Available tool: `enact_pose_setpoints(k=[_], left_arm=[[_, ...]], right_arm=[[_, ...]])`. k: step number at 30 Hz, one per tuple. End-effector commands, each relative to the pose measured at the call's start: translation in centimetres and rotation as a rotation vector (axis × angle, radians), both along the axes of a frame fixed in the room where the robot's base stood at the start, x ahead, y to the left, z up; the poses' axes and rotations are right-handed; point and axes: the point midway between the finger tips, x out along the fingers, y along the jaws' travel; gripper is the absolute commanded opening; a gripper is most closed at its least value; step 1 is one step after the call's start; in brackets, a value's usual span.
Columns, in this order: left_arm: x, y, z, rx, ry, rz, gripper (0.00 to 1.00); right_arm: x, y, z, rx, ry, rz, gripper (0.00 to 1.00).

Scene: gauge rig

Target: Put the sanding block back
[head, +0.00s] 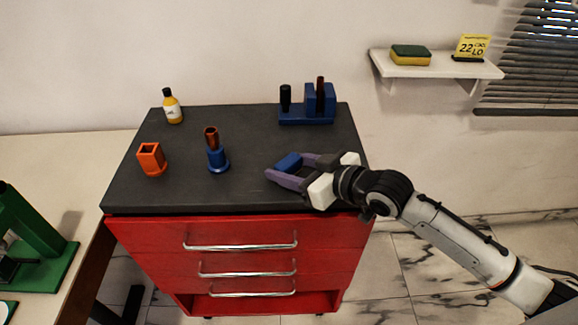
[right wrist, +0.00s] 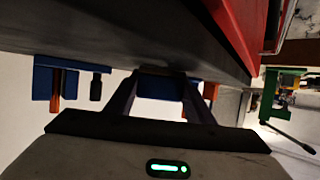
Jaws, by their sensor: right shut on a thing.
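The blue block (head: 288,162), which I take to be the sanding block, is between the purple-grey fingers of my right gripper (head: 286,169). The gripper is shut on it at the right front part of the dark cabinet top (head: 250,190). In the right wrist view, the block (right wrist: 160,87) sits between the two fingers, with a thin darker strip along its upper edge in the picture. It is low over the cabinet top; I cannot tell whether it touches. My left gripper is not in view.
A blue rig (head: 306,119) with upright pegs stands at the back right. A blue stand (head: 218,165), an orange holder (head: 151,160) and a yellow bottle (head: 173,108) stand further left. A wall shelf (head: 435,70) holds a green-yellow sponge (head: 410,56) and a yellow sign (head: 472,46).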

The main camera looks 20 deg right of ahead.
Motion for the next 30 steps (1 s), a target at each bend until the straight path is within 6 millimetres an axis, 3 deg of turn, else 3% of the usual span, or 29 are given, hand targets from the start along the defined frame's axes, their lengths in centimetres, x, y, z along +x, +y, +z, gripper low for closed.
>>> enact_pose_setpoints(k=[4,5,8,19,30], left_arm=[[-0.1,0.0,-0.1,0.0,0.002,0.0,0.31],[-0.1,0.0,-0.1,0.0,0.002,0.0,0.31],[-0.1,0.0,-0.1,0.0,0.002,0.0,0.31],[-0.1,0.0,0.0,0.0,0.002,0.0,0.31],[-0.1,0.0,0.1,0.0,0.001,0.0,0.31]], right_arm=[[0.0,0.0,-0.3,0.0,-0.001,0.0,0.25],[0.0,0.0,-0.4,0.0,0.0,0.0,0.52],[0.0,0.0,-0.3,0.0,0.001,0.0,0.67],[-0.5,-0.4,0.2,-0.002,0.002,-0.002,0.67],[-6.8,-3.8,3.0,-0.006,0.003,-0.001,0.67]])
